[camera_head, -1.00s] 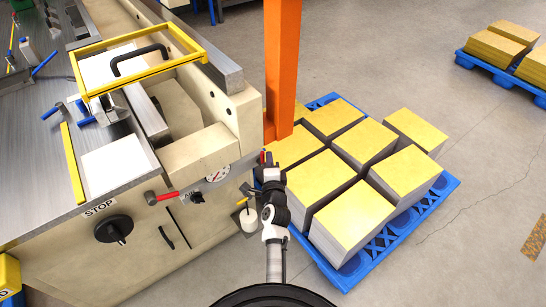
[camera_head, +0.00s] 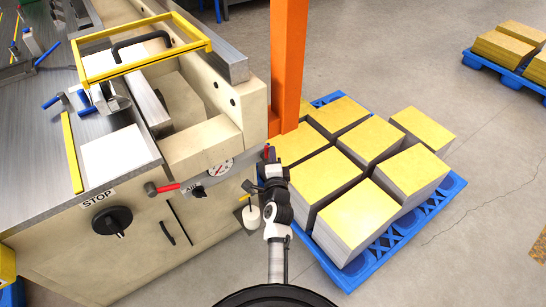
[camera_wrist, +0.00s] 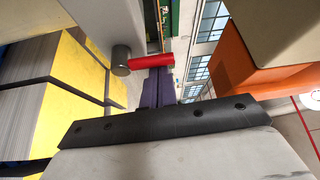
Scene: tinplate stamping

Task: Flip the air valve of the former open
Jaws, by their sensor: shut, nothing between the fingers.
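The former's front panel carries a valve with a red handle (camera_head: 168,187) on a dark round hub, beside a label that seems to read AIR. The handle lies roughly level, pointing right. My gripper (camera_head: 267,154) is to the right of the panel, in front of the orange column's foot, apart from this valve. In the wrist view, my gripper's dark fingers (camera_wrist: 158,88) are together and empty. A red lever (camera_wrist: 150,60) on a grey round hub shows close to their tips; contact is unclear, and I cannot tell whether it is the same valve.
A pressure gauge (camera_head: 220,168) and a black STOP knob (camera_head: 112,221) are on the panel. An orange column (camera_head: 288,65) stands at its right corner. A blue pallet (camera_head: 447,196) with yellow-topped stacks is close on my right. Open floor lies beyond.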

